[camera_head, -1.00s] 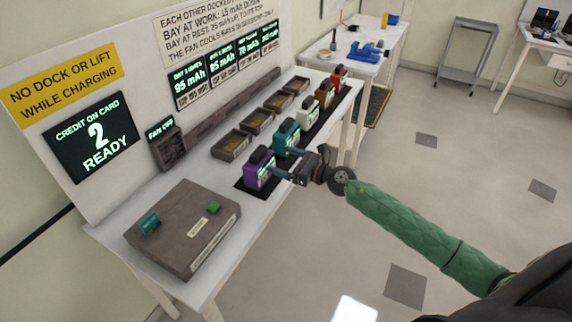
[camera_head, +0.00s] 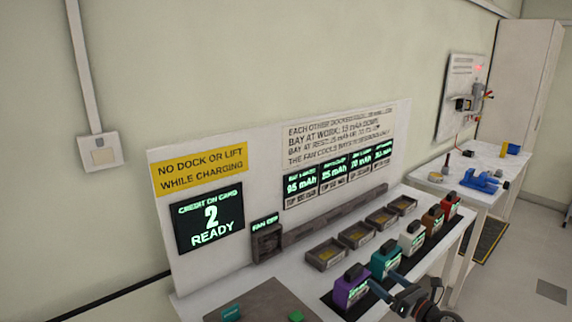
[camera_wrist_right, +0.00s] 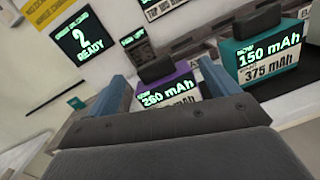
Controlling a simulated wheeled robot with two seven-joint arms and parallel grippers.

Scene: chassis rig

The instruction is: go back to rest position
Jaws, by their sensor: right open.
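My right gripper (camera_head: 388,285) is open at the lower right of the head view, its two blue fingers pointing at the purple battery pack (camera_head: 349,290). In the right wrist view the purple pack (camera_wrist_right: 168,92), reading 260 mAh, shows between the spread fingers (camera_wrist_right: 162,82). I cannot tell whether a finger touches it. The teal pack (camera_head: 384,260) stands beside it, reading 150 mAh in the wrist view (camera_wrist_right: 265,55). My left gripper is not in view.
White (camera_head: 411,238), brown (camera_head: 432,220) and red (camera_head: 450,206) packs continue the row. Several empty bays (camera_head: 326,256) lie behind them. The wall screen (camera_head: 209,216) reads credit 2, ready.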

